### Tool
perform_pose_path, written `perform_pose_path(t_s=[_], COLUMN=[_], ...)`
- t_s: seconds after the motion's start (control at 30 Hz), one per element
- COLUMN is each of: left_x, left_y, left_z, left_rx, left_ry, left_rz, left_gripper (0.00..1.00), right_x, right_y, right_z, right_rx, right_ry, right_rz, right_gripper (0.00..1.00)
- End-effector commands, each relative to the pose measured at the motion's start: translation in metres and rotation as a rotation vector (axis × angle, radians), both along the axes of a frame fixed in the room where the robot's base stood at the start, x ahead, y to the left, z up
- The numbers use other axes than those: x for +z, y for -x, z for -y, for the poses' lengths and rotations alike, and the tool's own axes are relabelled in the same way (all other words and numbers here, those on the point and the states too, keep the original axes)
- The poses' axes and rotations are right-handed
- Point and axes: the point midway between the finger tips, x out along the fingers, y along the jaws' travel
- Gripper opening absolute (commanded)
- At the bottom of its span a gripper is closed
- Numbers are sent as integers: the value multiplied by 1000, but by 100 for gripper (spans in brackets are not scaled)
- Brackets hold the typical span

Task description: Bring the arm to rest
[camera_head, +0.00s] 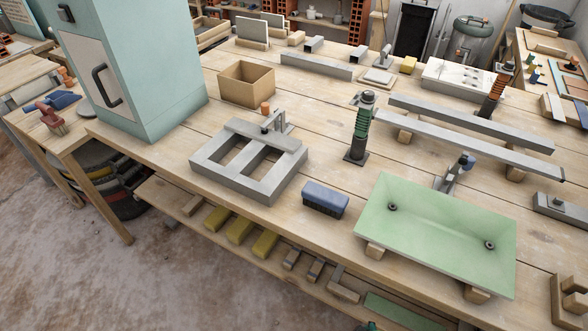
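Neither of my arms nor grippers shows in the head view. A wooden workbench (310,105) fills the middle of the view. On it stand a grey concrete block with two openings (205,165), a blue brush-like block (325,198) and a pale green tray (440,225) resting on small wooden blocks. Whether either gripper holds anything cannot be seen.
A tall pale blue cabinet (150,60) stands at the bench's left. An open cardboard box (246,84), a dark post with a green coil (360,130) and long grey bars (470,145) lie farther back. A lower shelf holds yellow blocks (265,244).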

Motion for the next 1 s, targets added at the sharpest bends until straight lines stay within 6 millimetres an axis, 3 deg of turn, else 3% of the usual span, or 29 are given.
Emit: perform_pose_path(t_s=[0.03,0.2,0.4,0.53,0.67,1.0], left_x=[0,0,0,0,0,0], left_y=[0,0,-1,-1,-2,-2], left_z=[0,1,1,1,1,1], left_rx=[0,0,0,0,0,0], left_ry=[0,0,1,1,2,2], left_rz=[0,1,2,2,3,3], left_gripper=[53,53,53,53,53,53], right_x=[-27,-104,-169,-191,-201,-201], right_y=[9,47,111,148,171,171], right_z=[1,7,17,24,29,29], right_rx=[2,11,21,27,30,30], right_ry=[2,8,14,18,20,20], right_rz=[-22,-63,-108,-128,-138,-138], right_gripper=[86,86,86,86,86,86])
